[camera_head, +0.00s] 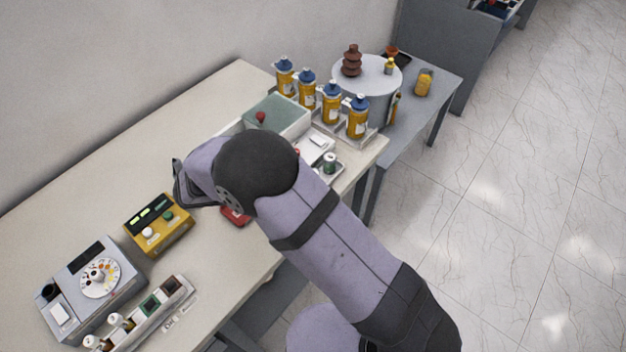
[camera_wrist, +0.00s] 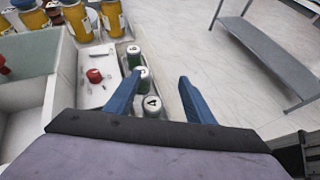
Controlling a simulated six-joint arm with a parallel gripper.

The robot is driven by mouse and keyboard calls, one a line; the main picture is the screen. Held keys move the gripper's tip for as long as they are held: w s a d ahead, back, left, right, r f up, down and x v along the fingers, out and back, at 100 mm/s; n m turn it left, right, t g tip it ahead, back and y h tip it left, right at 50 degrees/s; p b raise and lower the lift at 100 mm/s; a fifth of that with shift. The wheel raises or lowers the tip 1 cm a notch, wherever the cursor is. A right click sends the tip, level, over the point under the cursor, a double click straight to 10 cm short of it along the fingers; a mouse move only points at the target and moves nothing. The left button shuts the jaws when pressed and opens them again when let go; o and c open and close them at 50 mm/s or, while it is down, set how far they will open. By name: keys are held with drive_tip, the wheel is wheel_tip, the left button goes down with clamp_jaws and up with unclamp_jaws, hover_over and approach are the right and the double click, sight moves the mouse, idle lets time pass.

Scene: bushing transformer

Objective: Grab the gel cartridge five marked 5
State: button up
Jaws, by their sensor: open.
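Several small cylindrical cartridges stand in a row in the wrist view. The far one is green-sided with a pale top (camera_wrist: 133,55), the middle one is pale-topped (camera_wrist: 142,76), and the near one is grey with a dark mark on top (camera_wrist: 152,103). I cannot read a clear 5 on any of them. My gripper (camera_wrist: 160,78) is open and empty, its two blue fingers apart above the row; the middle and near cartridges show between or beside them. In the head view one green cartridge (camera_head: 330,161) shows; my arm hides the others.
A red-topped item (camera_wrist: 94,75) sits on a white tray left of the row. Yellow bottles with blue caps (camera_head: 331,105) and an open tank (camera_head: 277,116) stand behind. A yellow meter (camera_head: 158,225) and grey dial device (camera_head: 92,285) are at left. Floor lies right of the row.

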drive_tip(key=a+n+t, duration=0.1)
drive_tip(key=a, duration=0.1)
drive_tip(key=w+a+n+t, duration=0.1)
drive_tip(key=shift+a+f+h, duration=0.1)
drive_tip(key=shift+a+h, duration=0.2)
drive_tip(key=shift+a, duration=0.1)
drive_tip(key=shift+p+x, duration=0.45)
drive_tip(key=shift+x, duration=0.35)
drive_tip(key=shift+w+d+f, duration=0.1)
drive_tip(key=shift+w+d, duration=0.05)
drive_tip(key=shift+d, duration=0.15)
drive_tip(key=p+x, duration=0.3)
drive_tip(key=x, duration=0.1)
drive_tip(key=shift+d, duration=0.1)
drive_tip(key=shift+w+d+f+p, duration=0.25)
drive_tip(key=shift+w+d+p, duration=0.05)
drive_tip(key=shift+d, duration=0.05)
drive_tip(key=shift+c, duration=0.7)
drive_tip(key=c, duration=1)
